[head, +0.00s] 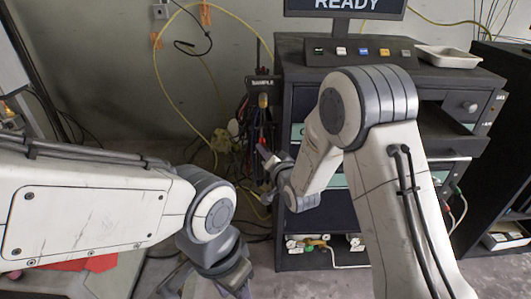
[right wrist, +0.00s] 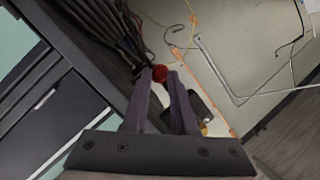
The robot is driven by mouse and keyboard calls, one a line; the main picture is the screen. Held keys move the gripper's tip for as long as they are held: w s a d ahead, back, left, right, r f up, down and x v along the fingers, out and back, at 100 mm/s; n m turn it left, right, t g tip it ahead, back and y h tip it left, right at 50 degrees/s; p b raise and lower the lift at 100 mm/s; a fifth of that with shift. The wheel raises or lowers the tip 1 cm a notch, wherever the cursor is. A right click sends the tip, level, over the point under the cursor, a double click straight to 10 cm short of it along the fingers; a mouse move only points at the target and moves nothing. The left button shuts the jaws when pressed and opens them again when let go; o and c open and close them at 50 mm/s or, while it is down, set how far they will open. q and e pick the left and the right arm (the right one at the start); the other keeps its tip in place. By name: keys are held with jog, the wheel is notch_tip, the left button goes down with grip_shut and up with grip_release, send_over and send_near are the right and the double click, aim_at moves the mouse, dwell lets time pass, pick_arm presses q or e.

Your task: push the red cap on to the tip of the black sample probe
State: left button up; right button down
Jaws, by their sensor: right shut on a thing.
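The red cap (right wrist: 160,73) shows as a round red end at the fingertips of my right gripper (right wrist: 166,76) in the right wrist view. The right gripper is shut on it. In the head view this gripper (head: 266,155) is small and sits in front of the hanging leads, left of the cabinet. The black sample probe cannot be singled out among the dark leads (head: 257,120) under the SAMPLE sign (head: 262,84). My left gripper (head: 235,278) is at the bottom of the head view, partly cut off; its opening cannot be told.
The dark cabinet (head: 420,100) carries a READY screen (head: 345,5), a button panel (head: 360,50) and a white tray (head: 448,56). Bundled black cables (right wrist: 110,30) run close to the right fingertips. A yellow hose (head: 157,80) loops along the wall.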

jog(key=shift+w, duration=0.15)
jog(key=c, duration=0.6)
grip_release()
jog(key=shift+c, duration=0.2)
jog(key=s+d+r+n+g+h+p, duration=0.1)
jog(key=s+r+n+g+p, duration=0.2)
jog(key=s, duration=1)
jog(key=s+d+r+n+g+h+p, duration=0.1)
jog(key=s+n+g, duration=0.4)
jog(key=s, duration=0.9)
jog(key=s+d+r+n+g+h+p, duration=0.1)
jog(key=s+r+n+g+p, duration=0.3)
jog(key=s, duration=1)
notch_tip(320, 180, up, 2)
jog(key=g+h+p, duration=0.1)
jog(key=g, duration=0.2)
jog(key=shift+d+h, duration=0.3)
jog(key=shift+d, duration=0.1)
